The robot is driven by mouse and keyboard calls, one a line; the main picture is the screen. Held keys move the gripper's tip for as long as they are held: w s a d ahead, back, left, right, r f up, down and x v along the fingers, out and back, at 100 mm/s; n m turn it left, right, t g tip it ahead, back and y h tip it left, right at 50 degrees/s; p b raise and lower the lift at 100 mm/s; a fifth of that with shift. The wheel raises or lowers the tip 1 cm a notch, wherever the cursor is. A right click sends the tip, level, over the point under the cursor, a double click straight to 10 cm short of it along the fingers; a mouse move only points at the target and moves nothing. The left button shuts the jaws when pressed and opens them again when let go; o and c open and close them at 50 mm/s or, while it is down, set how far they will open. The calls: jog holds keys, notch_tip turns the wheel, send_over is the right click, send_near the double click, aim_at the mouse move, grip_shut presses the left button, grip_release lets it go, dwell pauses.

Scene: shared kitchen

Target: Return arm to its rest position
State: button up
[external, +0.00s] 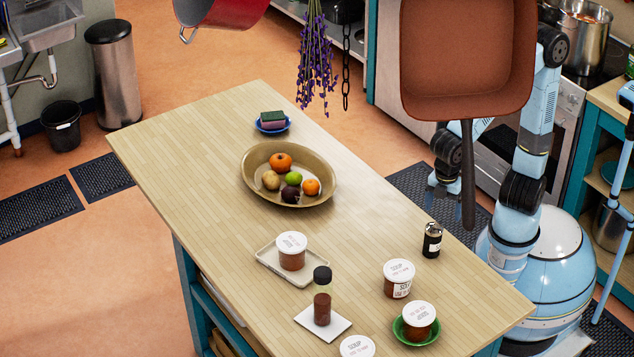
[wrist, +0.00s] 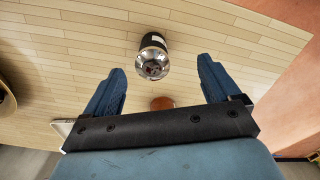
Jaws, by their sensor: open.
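My gripper (wrist: 160,66) is open in the wrist view, its two blue fingers wide apart with nothing held between them. A black shaker with a shiny metal top (wrist: 153,62) stands on the table below and beyond the fingertips, apart from them as far as I can tell. In the external view the same shaker (external: 432,241) stands upright near the table's right edge. My arm is bent at the right, beside the table. There a hanging pan covers part of the arm, and its handle crosses in front of the wrist area, so the fingers are hard to make out.
The brown pan (external: 468,60) hangs close to my arm. The wooden table (external: 200,150) holds a fruit bowl (external: 254,190), a sponge on a blue dish (external: 272,122), several soup tubs and a dark-capped bottle (external: 322,297). A stove with a pot (external: 583,35) stands behind my arm.

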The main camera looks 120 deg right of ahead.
jog(key=s+a+r+m+t, duration=0.2)
jog(key=s+r+m+t, duration=0.2)
jog(key=s+r, duration=0.6)
jog(key=shift+s+a+t, duration=0.25)
jog(key=shift+a+t, duration=0.15)
jog(key=shift+t, duration=0.5)
